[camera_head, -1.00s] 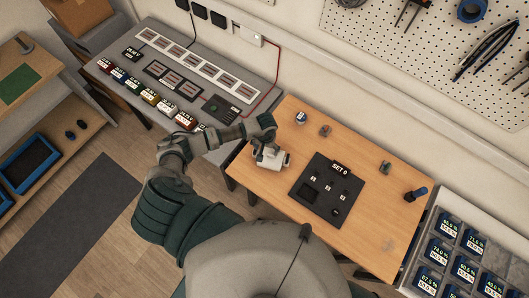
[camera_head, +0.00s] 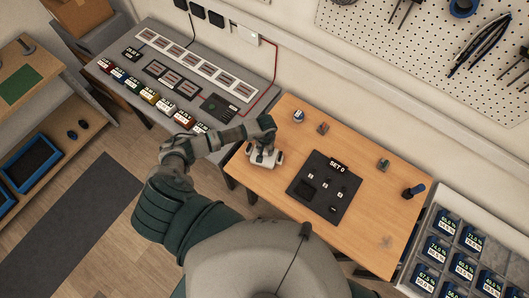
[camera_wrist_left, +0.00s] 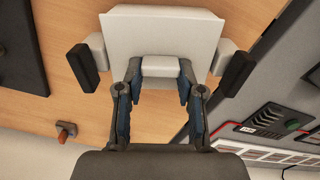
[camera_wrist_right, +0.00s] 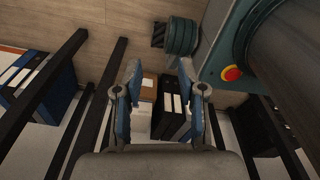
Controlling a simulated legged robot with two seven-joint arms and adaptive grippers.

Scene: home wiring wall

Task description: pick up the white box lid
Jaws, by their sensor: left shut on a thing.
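The white box lid (camera_wrist_left: 160,28) shows in the left wrist view as a flat white plate with a raised block-like handle. My left gripper (camera_wrist_left: 160,70) is shut on that handle, one finger on each side. White blocks with black ends (camera_wrist_left: 84,67) stick out on both sides beside the plate. In the head view the white lid (camera_head: 263,159) is at the left end of the wooden table, under my left gripper (camera_head: 264,146), which partly hides it. I cannot tell whether it touches the table. My right gripper (camera_wrist_right: 160,75) is open and empty in the right wrist view.
A grey bench with switch panels (camera_head: 190,68) adjoins at left. Below my right gripper are dark bars and binders (camera_wrist_right: 172,105).

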